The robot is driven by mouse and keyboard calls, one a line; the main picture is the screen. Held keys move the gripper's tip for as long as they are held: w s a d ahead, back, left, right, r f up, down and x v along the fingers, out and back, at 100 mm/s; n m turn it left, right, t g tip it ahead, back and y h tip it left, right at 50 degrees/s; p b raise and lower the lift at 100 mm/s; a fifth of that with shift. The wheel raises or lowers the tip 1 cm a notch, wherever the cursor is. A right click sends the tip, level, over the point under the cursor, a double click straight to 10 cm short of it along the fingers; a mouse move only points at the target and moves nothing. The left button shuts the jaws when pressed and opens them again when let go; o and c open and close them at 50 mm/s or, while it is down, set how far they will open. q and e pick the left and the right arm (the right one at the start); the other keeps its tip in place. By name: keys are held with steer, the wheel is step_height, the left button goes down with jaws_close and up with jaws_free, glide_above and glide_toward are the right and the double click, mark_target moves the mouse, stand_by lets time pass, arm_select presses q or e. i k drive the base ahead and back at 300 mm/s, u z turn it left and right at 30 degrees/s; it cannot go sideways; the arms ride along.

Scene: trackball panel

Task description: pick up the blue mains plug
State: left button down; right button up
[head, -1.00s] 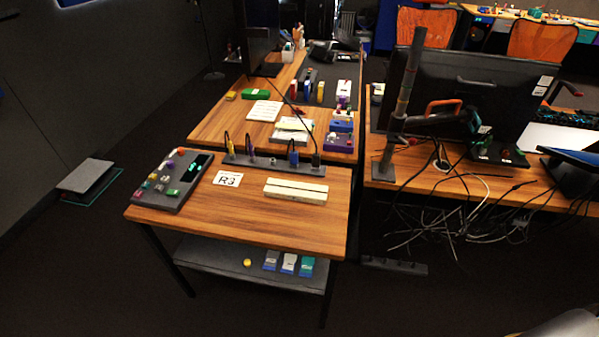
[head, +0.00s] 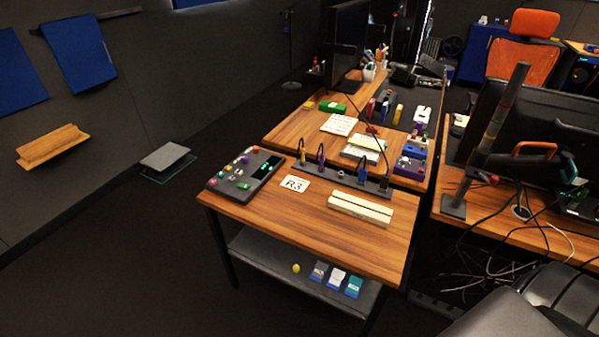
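The blue mains plug (head: 363,169) stands in a dark power strip (head: 340,177) along the back edge of the front wooden table. It looks upright, with a cord at its top. A yellow plug (head: 302,154) and a purple plug (head: 321,158) stand to its left in the same strip, and a black plug (head: 384,182) stands to its right. Neither of my grippers shows in the head view.
The front table (head: 300,216) also holds a button panel (head: 244,172), an R3 card (head: 294,183) and a cream slotted bar (head: 360,208). A lower shelf (head: 270,258) carries small blocks. A cluttered desk stands behind. Floor left of the table is clear. A dark bulky shape fills the lower right.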

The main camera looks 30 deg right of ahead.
mark_target(363, 171)
steer(key=u, duration=0.65)
steer(key=i, duration=0.85)
steer(key=z, duration=1.95)
